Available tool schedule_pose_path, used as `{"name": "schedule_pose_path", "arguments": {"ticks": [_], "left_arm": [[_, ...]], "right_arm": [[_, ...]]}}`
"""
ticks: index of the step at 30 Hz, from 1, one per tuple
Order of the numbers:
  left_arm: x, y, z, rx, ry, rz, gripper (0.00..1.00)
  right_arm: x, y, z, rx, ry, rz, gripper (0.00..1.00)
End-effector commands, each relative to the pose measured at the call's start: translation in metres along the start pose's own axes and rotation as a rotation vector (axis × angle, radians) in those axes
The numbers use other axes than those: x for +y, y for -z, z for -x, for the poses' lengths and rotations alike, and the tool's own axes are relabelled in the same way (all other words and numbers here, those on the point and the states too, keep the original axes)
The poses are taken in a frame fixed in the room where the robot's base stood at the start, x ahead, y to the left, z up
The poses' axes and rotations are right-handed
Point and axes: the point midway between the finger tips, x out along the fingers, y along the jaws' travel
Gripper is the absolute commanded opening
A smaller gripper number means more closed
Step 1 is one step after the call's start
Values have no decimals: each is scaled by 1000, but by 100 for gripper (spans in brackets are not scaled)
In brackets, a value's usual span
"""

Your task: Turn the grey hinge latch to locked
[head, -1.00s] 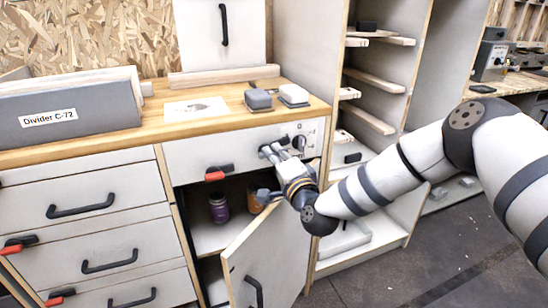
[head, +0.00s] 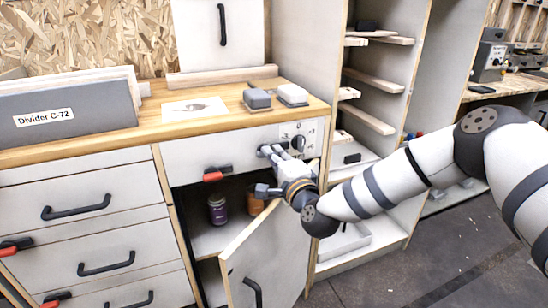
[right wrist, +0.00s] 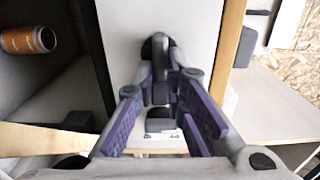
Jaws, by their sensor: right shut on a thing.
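The grey hinge latch (right wrist: 162,60) shows in the right wrist view as a grey lever on a dark round base, set on a white panel. My right gripper (right wrist: 163,88) is shut on the lever, with a purple-padded finger on each side. In the head view my right gripper (head: 268,151) is at the front of the white cabinet panel (head: 215,151), just left of a dial plate (head: 298,141). The fingers cover most of the latch there. The lever's exact angle is hard to tell in the head view. My left gripper is not in view.
Below the panel, a cabinet door (head: 268,255) stands open under my right forearm. A purple jar (head: 218,209) and an orange jar (head: 256,204) stand inside. A red-tipped latch (head: 214,174) is left of my gripper. Open shelves (head: 372,78) stand to the right.

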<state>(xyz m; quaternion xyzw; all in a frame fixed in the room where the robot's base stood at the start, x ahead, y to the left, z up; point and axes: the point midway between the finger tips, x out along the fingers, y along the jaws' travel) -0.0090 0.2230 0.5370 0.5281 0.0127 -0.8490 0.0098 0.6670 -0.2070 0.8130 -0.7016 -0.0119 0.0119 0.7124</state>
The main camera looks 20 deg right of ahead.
Motion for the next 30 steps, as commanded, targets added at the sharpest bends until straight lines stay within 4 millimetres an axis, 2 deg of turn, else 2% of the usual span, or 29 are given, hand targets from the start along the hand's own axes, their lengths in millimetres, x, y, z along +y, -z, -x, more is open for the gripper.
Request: {"name": "schedule_pose_path", "arguments": {"ticks": [1,2,3,4,14,17,24,27,30], "left_arm": [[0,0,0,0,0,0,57],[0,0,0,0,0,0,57],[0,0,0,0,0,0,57],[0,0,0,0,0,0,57],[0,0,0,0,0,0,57],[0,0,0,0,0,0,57],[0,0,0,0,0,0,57],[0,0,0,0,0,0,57],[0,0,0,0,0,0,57]], "right_arm": [[1,-1,0,-3,-3,-2,0],[1,-1,0,-3,-3,-2,18],[1,-1,0,-3,-3,-2,27],[1,-1,0,-3,-3,-2,32],[1,0,4,-1,-2,-1,32],[1,0,22,-2,-3,-3,32],[1,0,87,-1,-4,-4,32],[1,-1,106,-2,-3,-3,32],[0,-1,117,-2,-2,-1,32]]}}
